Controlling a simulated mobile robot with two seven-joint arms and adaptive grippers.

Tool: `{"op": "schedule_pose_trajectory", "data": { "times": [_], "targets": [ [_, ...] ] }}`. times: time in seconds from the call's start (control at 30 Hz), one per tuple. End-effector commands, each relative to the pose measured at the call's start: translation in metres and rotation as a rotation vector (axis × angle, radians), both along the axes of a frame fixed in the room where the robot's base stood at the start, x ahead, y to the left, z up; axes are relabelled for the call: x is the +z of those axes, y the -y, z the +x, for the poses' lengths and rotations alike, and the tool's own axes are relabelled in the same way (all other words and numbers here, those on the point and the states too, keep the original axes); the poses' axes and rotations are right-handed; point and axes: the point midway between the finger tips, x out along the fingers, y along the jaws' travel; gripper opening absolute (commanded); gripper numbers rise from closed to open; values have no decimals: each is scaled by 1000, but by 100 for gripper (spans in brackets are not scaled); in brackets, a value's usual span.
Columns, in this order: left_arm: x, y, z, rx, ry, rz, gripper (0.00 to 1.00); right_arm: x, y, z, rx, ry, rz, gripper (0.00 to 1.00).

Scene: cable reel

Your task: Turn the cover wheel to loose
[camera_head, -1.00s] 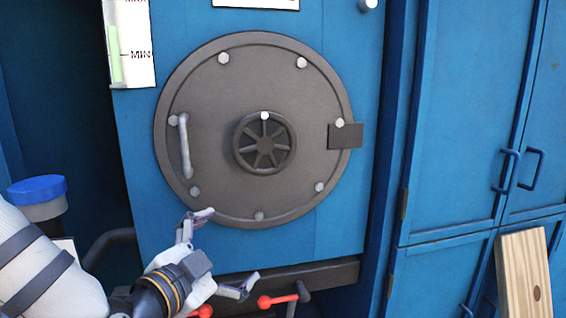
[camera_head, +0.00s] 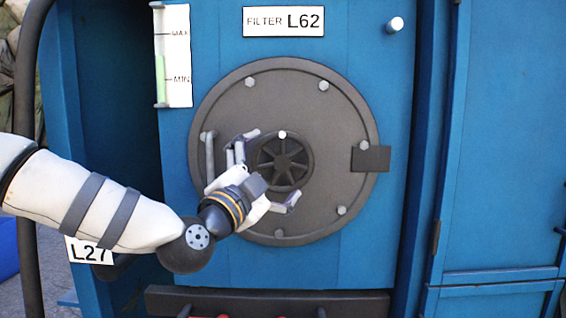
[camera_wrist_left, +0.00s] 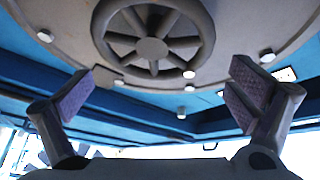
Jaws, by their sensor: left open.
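The cover wheel (camera_head: 283,160) is a small dark spoked wheel at the centre of the round grey cover (camera_head: 310,100). A white knob (camera_head: 282,134) shows at the top of its rim in the head view. My left gripper (camera_head: 273,168) is open in front of the lower left of the wheel, with nothing between its fingers. In the left wrist view the wheel (camera_wrist_left: 152,45) lies beyond the open fingertips (camera_wrist_left: 165,88), apart from them. The lower left part of the wheel's surroundings is hidden by the gripper. My right gripper is not in view.
A bar handle (camera_head: 209,155) stands on the cover's left side, and a dark latch plate (camera_head: 370,159) on its right edge. White bolts ring the cover. A FILTER L62 label (camera_head: 284,21) and a level gauge (camera_head: 173,58) are above. A dark ledge (camera_head: 260,302) runs below.

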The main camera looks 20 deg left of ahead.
Motion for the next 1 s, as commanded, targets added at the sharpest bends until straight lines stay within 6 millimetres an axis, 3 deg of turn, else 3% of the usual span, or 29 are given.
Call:
{"op": "schedule_pose_trajectory", "data": {
  "times": [0.2,0.5,0.53,0.77,1.0],
  "targets": [
    [7,6,33,0,-1,0,100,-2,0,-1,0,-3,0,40],
    [9,7,39,-1,-1,0,100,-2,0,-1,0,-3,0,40],
    [9,7,39,-1,-1,0,98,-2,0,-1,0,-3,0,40],
    [9,7,38,-1,-3,1,48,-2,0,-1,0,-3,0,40],
    [4,9,38,-7,-12,3,46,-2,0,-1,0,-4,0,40]
  ]
}}
